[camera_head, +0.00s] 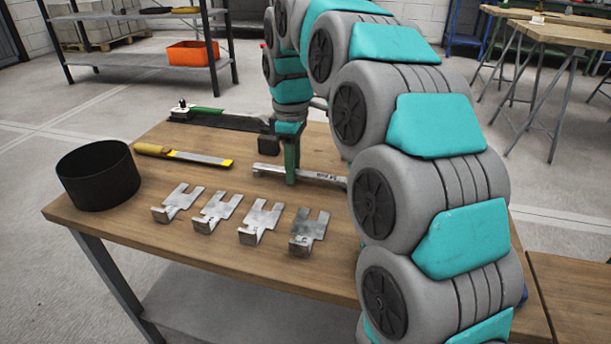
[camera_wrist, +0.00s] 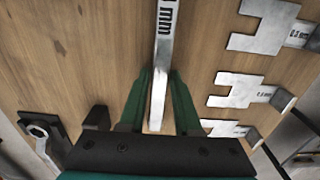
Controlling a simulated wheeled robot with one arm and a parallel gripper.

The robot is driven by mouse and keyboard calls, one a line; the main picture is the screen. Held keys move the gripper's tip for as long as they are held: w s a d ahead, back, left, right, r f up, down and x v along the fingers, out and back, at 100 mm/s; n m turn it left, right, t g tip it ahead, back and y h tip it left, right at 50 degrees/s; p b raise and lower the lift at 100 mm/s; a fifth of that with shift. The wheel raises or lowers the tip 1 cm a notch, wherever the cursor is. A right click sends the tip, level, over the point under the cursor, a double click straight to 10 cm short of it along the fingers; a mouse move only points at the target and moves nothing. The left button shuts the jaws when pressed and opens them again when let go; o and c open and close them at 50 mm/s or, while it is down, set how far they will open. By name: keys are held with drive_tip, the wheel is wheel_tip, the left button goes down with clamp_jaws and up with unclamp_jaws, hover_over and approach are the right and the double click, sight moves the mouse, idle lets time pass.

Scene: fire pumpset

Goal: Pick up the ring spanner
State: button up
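The bar's right end is hidden behind my arm in the head view.
Several metal shims (camera_head: 259,222) lie in front of the bar. A black cylinder (camera_head: 98,176) stands at the table's left. A yellow-handled tool (camera_head: 185,155) lies between it and the bar. A green-and-black tool (camera_head: 223,120) lies behind. Bare wood surrounds the bar.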

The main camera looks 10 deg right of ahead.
clamp_jaws()
idle(0.9)
